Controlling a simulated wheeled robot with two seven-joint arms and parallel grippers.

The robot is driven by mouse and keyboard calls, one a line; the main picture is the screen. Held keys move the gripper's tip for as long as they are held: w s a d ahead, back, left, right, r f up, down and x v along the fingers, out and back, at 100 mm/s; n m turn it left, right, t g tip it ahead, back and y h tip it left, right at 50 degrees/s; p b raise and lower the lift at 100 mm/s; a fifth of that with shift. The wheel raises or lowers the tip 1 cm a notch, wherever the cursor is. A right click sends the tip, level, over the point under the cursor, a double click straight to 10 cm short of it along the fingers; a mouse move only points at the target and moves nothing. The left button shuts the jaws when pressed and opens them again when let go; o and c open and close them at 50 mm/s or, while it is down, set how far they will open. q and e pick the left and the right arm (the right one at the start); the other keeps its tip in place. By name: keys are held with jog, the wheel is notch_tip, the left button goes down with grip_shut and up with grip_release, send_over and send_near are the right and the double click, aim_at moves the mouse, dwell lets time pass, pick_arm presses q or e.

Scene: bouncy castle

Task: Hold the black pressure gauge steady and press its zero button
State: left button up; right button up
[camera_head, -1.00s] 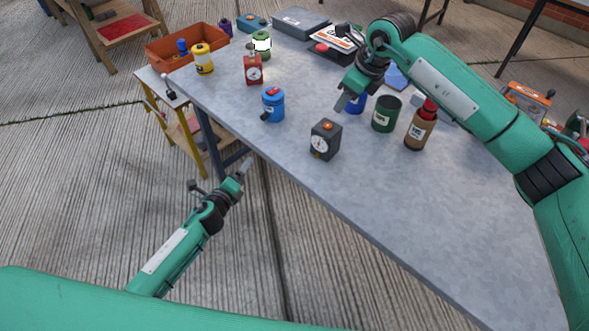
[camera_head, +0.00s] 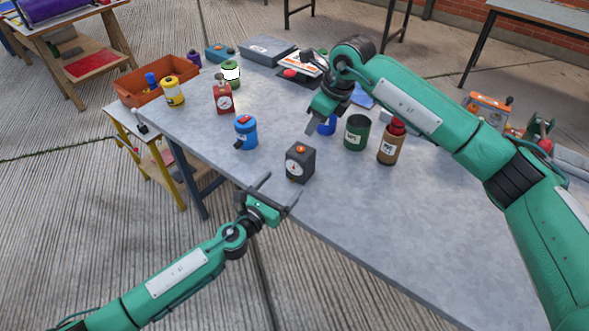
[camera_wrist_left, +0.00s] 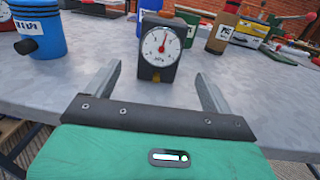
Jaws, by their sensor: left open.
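The black pressure gauge (camera_head: 300,163) stands upright on the grey table near its front edge, with a white dial and an orange button (camera_head: 299,149) on top. In the left wrist view the gauge (camera_wrist_left: 147,72) stands ahead, between the lines of the two fingers. My left gripper (camera_head: 277,190) is open and empty, just short of the gauge at the table edge, not touching it. It also shows in the left wrist view (camera_wrist_left: 158,88). My right gripper (camera_head: 313,124) is above the table, behind and right of the gauge, pointing down; its jaw opening is unclear.
A blue canister (camera_head: 246,134) stands left of the gauge, with a red gauge (camera_head: 223,98) behind it. A dark green can (camera_head: 356,134) and a brown bottle (camera_head: 390,145) stand to the right. The table front right (camera_head: 400,220) is clear.

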aim_at(300, 164)
pick_arm(q)
jog(key=x, duration=1)
jog(key=shift+w, duration=0.1)
jog(key=shift+c, duration=0.4)
jog(key=c, duration=1.1)
jog(key=shift+c, duration=0.7)
pick_arm(e)
jog(key=shift+c, duration=0.8)
grip_shut()
